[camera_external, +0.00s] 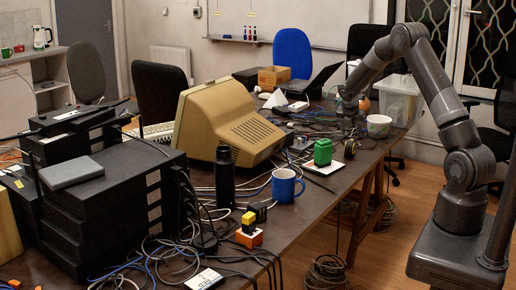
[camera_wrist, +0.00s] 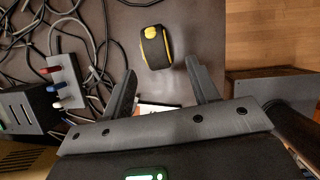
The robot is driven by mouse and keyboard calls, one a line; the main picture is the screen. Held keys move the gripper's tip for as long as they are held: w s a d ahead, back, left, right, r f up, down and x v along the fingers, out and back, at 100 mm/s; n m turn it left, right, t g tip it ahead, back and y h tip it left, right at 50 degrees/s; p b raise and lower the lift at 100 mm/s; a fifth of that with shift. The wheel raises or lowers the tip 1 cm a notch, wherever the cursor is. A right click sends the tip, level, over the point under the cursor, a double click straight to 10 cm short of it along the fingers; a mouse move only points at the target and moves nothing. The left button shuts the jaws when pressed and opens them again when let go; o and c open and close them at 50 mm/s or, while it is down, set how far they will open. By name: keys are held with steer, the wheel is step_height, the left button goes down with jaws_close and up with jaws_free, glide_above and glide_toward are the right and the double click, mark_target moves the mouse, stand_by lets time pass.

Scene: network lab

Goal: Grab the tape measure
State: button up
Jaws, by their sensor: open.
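The tape measure (camera_wrist: 155,48), black with yellow trim, lies on the dark table in the wrist view, just beyond my fingertips and roughly in line with the gap between them. My gripper (camera_wrist: 161,70) is open and empty, its two fingers wide apart. In the external view my gripper (camera_external: 346,127) points down over the right part of the table, close above it. A small dark and yellowish round thing (camera_external: 349,149) lies just in front of it there; I cannot tell if it is the tape measure.
Loose cables (camera_wrist: 95,45) and a grey block with coloured plugs (camera_wrist: 60,80) lie left of the tape measure. The table edge and wooden floor (camera_wrist: 270,35) are to its right. A green item (camera_external: 323,151) and a bowl (camera_external: 379,126) stand near my gripper.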

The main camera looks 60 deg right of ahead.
mark_target(350, 142)
steer(key=x, duration=0.3)
steer(key=shift+f, duration=0.3)
steer(key=shift+w+x, duration=0.15)
steer(key=shift+x, duration=1.25)
steer(key=shift+w+x, duration=0.2)
steer(key=shift+x, duration=1.2)
steer(key=shift+c, duration=0.3)
jaws_close()
steer(key=shift+r, duration=0.1)
